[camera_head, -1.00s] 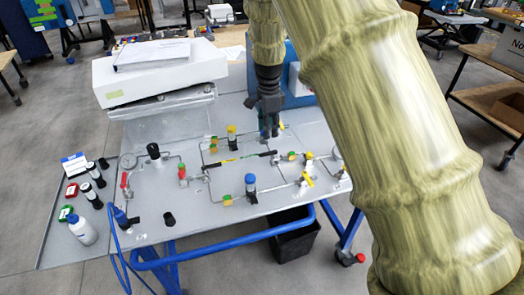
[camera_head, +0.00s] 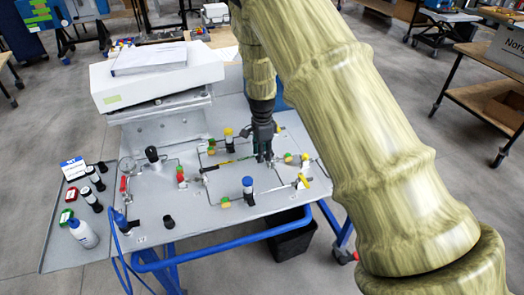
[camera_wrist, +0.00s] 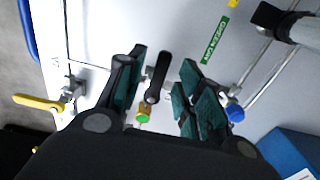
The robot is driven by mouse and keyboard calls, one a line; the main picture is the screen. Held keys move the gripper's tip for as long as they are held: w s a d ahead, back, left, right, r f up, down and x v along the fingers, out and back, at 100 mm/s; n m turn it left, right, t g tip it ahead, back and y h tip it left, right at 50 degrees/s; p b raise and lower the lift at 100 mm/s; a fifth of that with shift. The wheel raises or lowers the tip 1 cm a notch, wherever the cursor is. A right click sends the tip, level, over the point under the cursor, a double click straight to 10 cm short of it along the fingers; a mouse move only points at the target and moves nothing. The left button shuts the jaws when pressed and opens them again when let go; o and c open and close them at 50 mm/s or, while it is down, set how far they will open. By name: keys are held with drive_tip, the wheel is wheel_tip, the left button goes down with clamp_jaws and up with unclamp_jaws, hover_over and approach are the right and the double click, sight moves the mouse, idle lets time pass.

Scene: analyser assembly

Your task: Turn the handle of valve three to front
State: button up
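My gripper (camera_head: 263,155) is low over the right-middle part of the grey valve panel (camera_head: 150,215). In the wrist view my gripper (camera_wrist: 163,62) is open, its two dark green finger pads apart. A short black valve handle (camera_wrist: 157,80) lies between the fingers, running lengthwise between them; contact is not clear. A yellow and green fitting (camera_wrist: 143,113) sits just below it. No valve number is readable, so I cannot confirm that this is valve three. In the head view the gripper mostly hides this handle.
A yellow-handled valve (camera_wrist: 40,102) is left of the fingers; a blue knob (camera_wrist: 235,112) is to their right. A green label (camera_wrist: 215,40) lies beyond. A red-handled valve (camera_head: 123,184) and a white bottle (camera_head: 83,233) are at the panel's left.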

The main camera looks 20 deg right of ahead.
drive_tip(key=shift+f, duration=0.1)
drive_tip(key=shift+c, duration=0.2)
clamp_jaws()
drive_tip(key=shift+s, duration=0.1)
drive_tip(key=n, duration=0.2)
drive_tip(key=s+n, duration=0.1)
drive_tip(key=shift+d+n, duration=0.15)
drive_tip(key=shift+n, duration=0.25)
drive_tip(key=n, duration=0.2)
drive_tip(key=s+n, duration=0.1)
drive_tip(key=shift+d+n, duration=0.3)
drive_tip(key=n, duration=0.1)
drive_tip(key=d+n, duration=0.1)
drive_tip(key=n, duration=0.1)
drive_tip(key=s+n, duration=0.1)
drive_tip(key=n, duration=0.1)
drive_tip(key=shift+d+p, duration=0.15)
drive_tip(key=shift+p, duration=0.15)
drive_tip(key=shift+s+d+n, duration=0.1)
drive_tip(key=shift+d+n, duration=0.2)
drive_tip(key=shift+n, duration=0.65)
drive_tip(key=shift+d+n, duration=0.25)
drive_tip(key=shift+n, duration=0.65)
drive_tip(key=shift+s+d+n, duration=0.1)
drive_tip(key=shift+d+n, duration=0.2)
drive_tip(key=shift+n, duration=0.65)
